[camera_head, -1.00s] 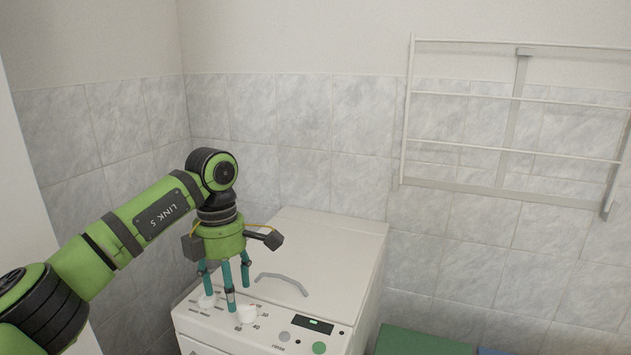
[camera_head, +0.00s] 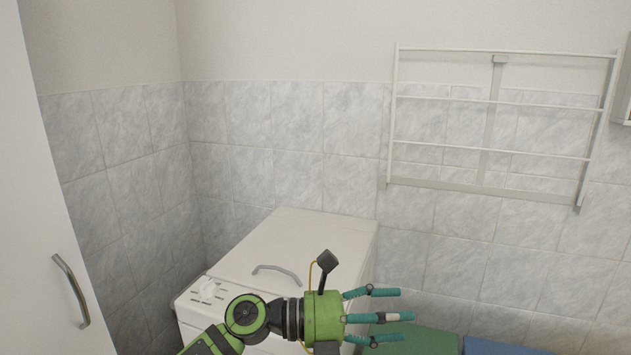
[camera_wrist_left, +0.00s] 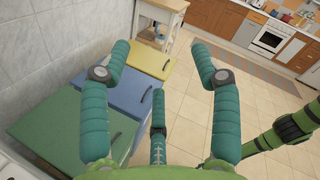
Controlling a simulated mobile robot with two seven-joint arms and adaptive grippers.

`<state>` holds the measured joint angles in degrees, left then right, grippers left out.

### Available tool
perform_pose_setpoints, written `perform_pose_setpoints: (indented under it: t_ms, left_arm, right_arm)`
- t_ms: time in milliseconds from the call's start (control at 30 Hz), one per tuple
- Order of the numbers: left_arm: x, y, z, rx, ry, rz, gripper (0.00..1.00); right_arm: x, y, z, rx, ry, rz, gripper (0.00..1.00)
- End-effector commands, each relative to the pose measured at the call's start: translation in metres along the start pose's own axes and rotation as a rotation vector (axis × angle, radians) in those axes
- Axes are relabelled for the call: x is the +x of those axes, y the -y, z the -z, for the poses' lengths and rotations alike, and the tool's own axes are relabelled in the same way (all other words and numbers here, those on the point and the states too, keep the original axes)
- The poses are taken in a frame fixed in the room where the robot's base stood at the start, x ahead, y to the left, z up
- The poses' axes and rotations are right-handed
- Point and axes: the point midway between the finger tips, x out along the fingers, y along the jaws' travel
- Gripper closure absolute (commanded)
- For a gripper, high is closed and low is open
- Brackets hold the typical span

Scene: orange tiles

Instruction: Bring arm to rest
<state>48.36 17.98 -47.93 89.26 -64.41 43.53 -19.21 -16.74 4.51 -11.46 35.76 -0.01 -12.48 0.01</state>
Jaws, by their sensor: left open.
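My left gripper (camera_head: 392,317) is a green hand with teal fingers. In the head view it is low in the picture, in front of the white top-loading washing machine (camera_head: 325,233), with its fingers pointing right. In the left wrist view its fingers (camera_wrist_left: 165,75) are spread apart, open and empty. The left arm comes in from the bottom and hides part of the machine's control panel. My right gripper is not seen in the head view; a green arm link shows at the right of the left wrist view, but no fingers of it.
Green (camera_wrist_left: 75,135), blue (camera_wrist_left: 120,92) and yellow (camera_wrist_left: 142,58) lidded boxes stand in a row along the tiled wall. A white drying rack (camera_head: 490,125) hangs above. A white cabinet door (camera_head: 50,220) stands at left. Tiled floor (camera_wrist_left: 200,100) is open towards the kitchen.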

Motion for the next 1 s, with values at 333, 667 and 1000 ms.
perform_pose_setpoints:
  t_ms: [333, 667, 1000]
  left_arm:
    - [-0.123, -0.045, -0.038, -0.882, 1.069, 0.085, 0.37]
    - [-0.265, -0.120, 0.145, -1.721, 1.795, -0.213, 0.37]
    - [-0.308, -0.082, 0.304, -2.186, 2.106, -0.584, 0.37]
  right_arm:
    - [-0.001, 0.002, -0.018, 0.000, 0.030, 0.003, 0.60]
    - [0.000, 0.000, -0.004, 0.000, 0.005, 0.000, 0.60]
    - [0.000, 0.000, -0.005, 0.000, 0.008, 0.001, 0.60]
